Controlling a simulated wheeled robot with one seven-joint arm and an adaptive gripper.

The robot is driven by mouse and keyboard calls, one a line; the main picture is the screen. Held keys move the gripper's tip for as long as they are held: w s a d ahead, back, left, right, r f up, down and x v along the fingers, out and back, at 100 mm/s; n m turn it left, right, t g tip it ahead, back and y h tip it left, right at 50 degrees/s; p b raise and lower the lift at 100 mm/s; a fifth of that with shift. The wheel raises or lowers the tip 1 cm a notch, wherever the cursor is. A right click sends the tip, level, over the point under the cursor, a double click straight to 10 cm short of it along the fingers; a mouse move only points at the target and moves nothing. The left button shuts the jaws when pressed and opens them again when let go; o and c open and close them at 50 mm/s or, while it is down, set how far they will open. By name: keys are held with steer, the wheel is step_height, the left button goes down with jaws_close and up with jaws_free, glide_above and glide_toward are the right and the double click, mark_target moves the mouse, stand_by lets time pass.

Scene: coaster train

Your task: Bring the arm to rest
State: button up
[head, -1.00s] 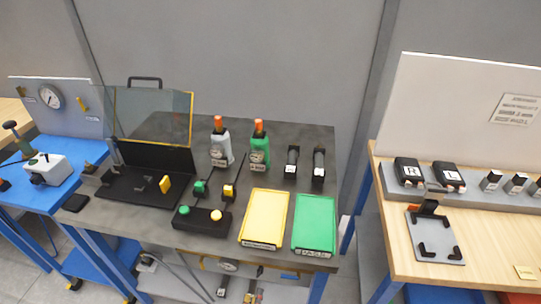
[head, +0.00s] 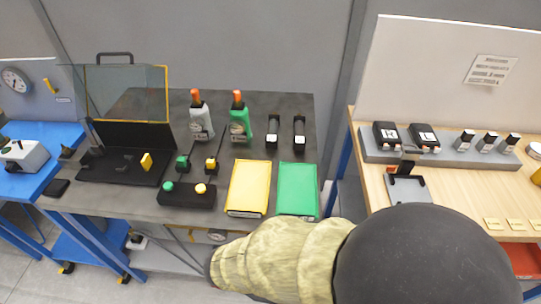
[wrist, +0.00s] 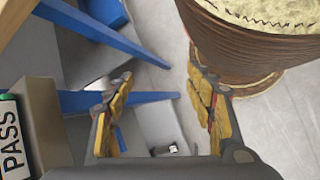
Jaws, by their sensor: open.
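My gripper (wrist: 160,68) shows in the wrist view, open and empty, with worn yellow pads on its two dark fingers. Between and beyond the fingers are grey floor and blue bench legs. In the head view my arm (head: 290,258), in a pale cloth cover with a large black rounded part, crosses the bottom right in front of the benches. The gripper itself is not visible in the head view.
The dark table (head: 110,203) holds a yellow tray (head: 248,188), a green tray (head: 297,190) and two bottles. The wooden bench (head: 375,183) stands right. A box marked PASS (wrist: 12,140) is left of the gripper; a brown ribbed form (wrist: 235,50) is close right.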

steer(key=w+d+r+m+t+y, duration=0.1)
steer(key=d+r+m, duration=0.3)
steer(key=r, duration=0.5)
steer(key=w+d+r+m+t+y+p, duration=0.1)
steer(key=d+r+m+t+y, duration=0.1)
steer(key=r, duration=0.8)
steer(key=w+d+r+m+t+y+p, duration=0.1)
steer(key=d+r+m+y, duration=0.3)
steer(key=r, duration=0.5)
steer(key=d+m, duration=0.2)
steer(key=shift+w+d+r+t, duration=0.15)
steer(key=shift+w+d+t, duration=0.15)
